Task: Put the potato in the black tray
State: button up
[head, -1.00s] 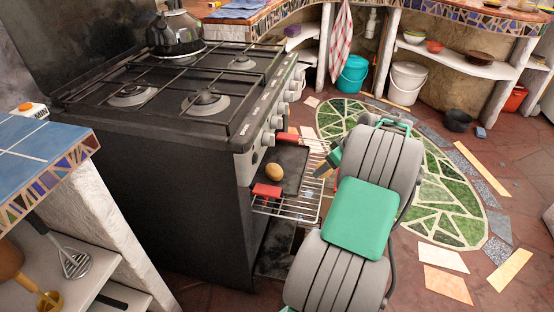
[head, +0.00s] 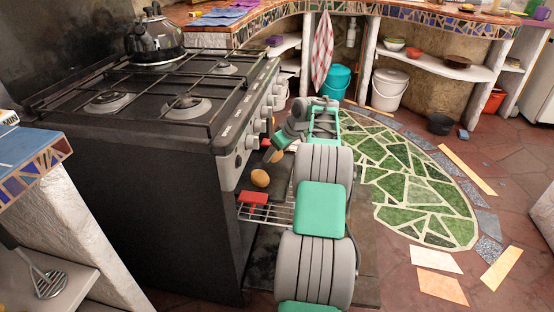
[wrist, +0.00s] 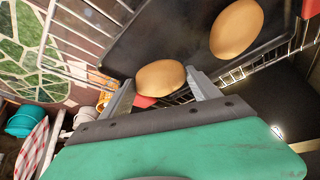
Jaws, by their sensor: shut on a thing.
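My gripper (wrist: 160,80) is shut on a brown potato (wrist: 158,77), with one finger on each side of it. In the head view this potato (head: 277,156) shows at the fingertips, partly hidden by my gripper (head: 274,151). The black tray (head: 281,184) rests on the pulled-out wire rack of the oven. In the wrist view the held potato overlaps the edge of the black tray (wrist: 185,38); I cannot tell whether it touches it. A second potato (head: 260,178) lies on the tray and also shows in the wrist view (wrist: 237,28).
The black stove (head: 150,180) stands left of my arm, with knobs above the opening. Red pieces (head: 252,200) sit at the near end of the wire rack (head: 275,214). A kettle (head: 153,40) stands on the stove. The floor right of my arm is open.

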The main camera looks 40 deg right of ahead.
notch_tip(320, 180, down, 2)
jog(key=shift+f+b, duration=0.25)
jog(key=shift+b, duration=0.05)
jog(key=shift+r, duration=0.2)
jog(key=shift+f, duration=0.2)
jog(key=o, duration=1.5)
jog(key=shift+r, duration=0.25)
jog(key=p+v, duration=0.4)
jog(key=v, duration=0.8)
jog(key=shift+p, duration=0.4)
jog(key=shift+f, duration=0.1)
